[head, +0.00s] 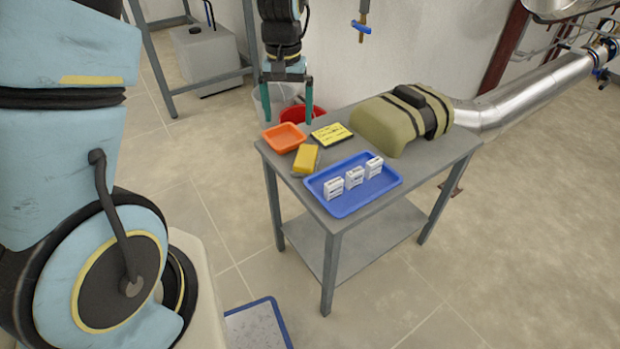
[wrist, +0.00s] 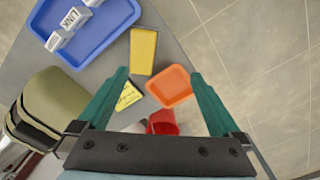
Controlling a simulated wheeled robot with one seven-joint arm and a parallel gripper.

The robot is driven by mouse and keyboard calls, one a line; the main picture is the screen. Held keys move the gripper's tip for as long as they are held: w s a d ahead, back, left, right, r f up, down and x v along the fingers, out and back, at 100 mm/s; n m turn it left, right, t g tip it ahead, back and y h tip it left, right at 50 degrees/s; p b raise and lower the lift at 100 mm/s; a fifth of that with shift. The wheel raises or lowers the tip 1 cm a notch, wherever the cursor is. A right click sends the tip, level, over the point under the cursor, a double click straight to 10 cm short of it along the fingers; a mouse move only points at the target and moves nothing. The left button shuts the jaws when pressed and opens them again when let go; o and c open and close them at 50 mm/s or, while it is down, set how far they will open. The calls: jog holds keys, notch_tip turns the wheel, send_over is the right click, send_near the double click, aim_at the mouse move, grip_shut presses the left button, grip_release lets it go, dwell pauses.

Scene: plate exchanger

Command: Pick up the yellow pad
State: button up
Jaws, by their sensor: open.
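A plain yellow block-like pad (head: 306,158) lies on the grey table near its left edge, beside the blue tray. It shows in the wrist view (wrist: 143,52) at top centre, beyond the fingertips. A flat yellow note pad with dark writing (head: 332,134) lies farther back, beside the orange dish; in the wrist view (wrist: 128,96) the left finger partly covers it. My gripper (head: 288,101) is open and empty, pointing down, above the far left end of the table. Its green fingers (wrist: 160,76) are apart from both yellow things.
An orange dish (head: 284,137) sits at the table's far left corner. A blue tray (head: 352,204) with three white boxes is at the front. An olive bag (head: 385,124) fills the back right. A red bucket (head: 300,114) stands behind the table (head: 300,204).

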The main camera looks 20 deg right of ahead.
jog(key=s+d+f, duration=0.1)
jog(key=d+f, duration=0.2)
jog(key=d, duration=0.1)
send_over(306, 155)
jog(key=shift+m, duration=0.3)
notch_tip(306, 155, down, 5)
jog(key=shift+s+r+b, duration=0.15)
jog(key=shift+b, duration=0.3)
jog(key=shift+w+f, duration=0.2)
jog(key=shift+f, duration=2.7)
jog(key=shift+c, duration=0.2)
jog(key=c, duration=1.4)
notch_tip(306, 155, up, 10)
jog(key=shift+r, duration=0.1)
